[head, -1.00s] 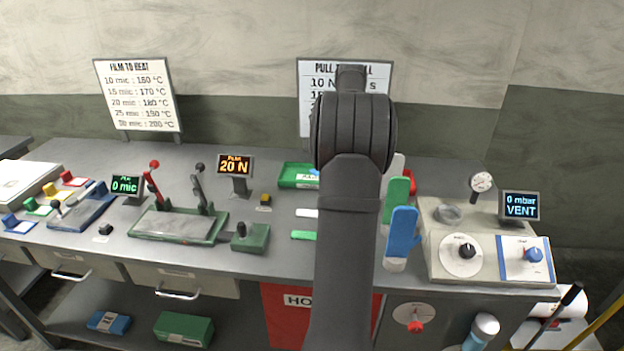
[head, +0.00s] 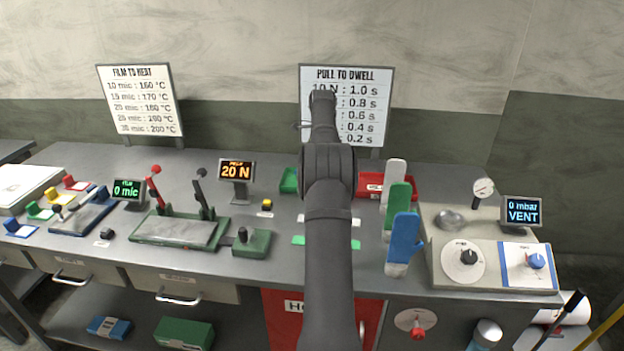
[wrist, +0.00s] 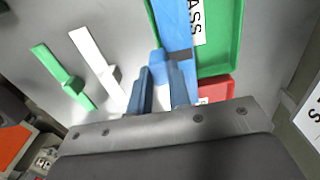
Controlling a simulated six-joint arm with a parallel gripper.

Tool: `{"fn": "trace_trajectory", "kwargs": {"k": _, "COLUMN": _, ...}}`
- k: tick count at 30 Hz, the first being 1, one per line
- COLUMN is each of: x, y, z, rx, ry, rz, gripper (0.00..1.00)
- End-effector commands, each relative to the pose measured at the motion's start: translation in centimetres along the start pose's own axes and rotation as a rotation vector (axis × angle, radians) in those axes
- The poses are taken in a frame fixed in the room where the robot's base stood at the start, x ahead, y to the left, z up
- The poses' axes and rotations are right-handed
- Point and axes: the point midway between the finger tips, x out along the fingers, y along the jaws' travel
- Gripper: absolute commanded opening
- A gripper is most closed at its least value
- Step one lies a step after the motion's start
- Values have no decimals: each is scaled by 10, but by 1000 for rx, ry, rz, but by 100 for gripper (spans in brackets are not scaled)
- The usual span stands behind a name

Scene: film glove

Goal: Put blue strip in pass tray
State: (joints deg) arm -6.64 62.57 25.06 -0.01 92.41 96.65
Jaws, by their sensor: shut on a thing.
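In the wrist view, my gripper (wrist: 163,78) is shut on a blue strip (wrist: 175,22), which extends away from the fingers. The strip overlaps the left side of the green tray (wrist: 222,52) marked with a partly covered "PASS" label (wrist: 196,20). I cannot tell whether the strip touches the tray. In the head view, only the left end of the green tray (head: 289,181) shows; my arm hides the rest, with the gripper and strip.
A red tray (head: 404,187) lies right of the green tray. A white strip (wrist: 92,62) and a green strip (wrist: 62,74) lie on the bench. Upright white, green and blue gloves (head: 404,240) stand right of my arm, before the vacuum panel (head: 490,265).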

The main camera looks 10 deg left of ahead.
Motion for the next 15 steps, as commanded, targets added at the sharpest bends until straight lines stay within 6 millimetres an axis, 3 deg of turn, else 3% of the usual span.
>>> {"fn": "trace_trajectory", "kwargs": {"k": 2, "x": 11, "y": -6, "z": 16, "rx": -2, "ry": 0, "rz": 0, "gripper": 0}}
{"fn": "trace_trajectory", "kwargs": {"k": 6, "x": 19, "y": -12, "z": 29, "rx": -1, "ry": 0, "rz": -1, "gripper": 0}}
{"fn": "trace_trajectory", "kwargs": {"k": 11, "x": 24, "y": -14, "z": 33, "rx": 1, "ry": 0, "rz": 0, "gripper": 0}}
{"fn": "trace_trajectory", "kwargs": {"k": 15, "x": 42, "y": -13, "z": 32, "rx": 1, "ry": 1, "rz": 2, "gripper": 0}}
